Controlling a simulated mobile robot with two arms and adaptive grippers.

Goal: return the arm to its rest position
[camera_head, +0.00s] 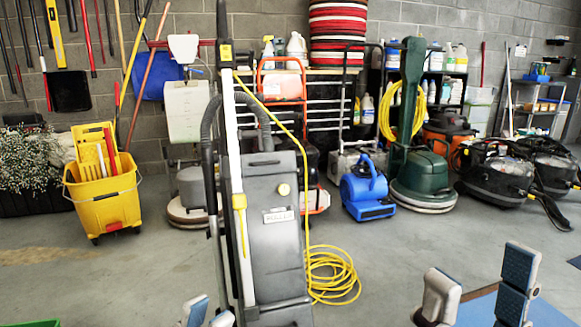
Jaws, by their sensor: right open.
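My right gripper (476,287) is at the lower right, with a white finger on the left and blue-padded finger parts on the right. A wide gap lies between them and I see nothing held in it. My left gripper (208,312) shows only as fingertips at the bottom edge, left of centre. The rest of it is below the picture, so its opening is unclear. My arm links are mostly out of view. No buffer pad can be made out for sure.
A blue surface with a brown edge (477,294) lies behind my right gripper. A green edge (30,323) shows at the bottom left. A grey upright machine (272,215) stands beyond my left gripper. Yellow bucket (104,195) and floor machines line the wall; grey floor lies between.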

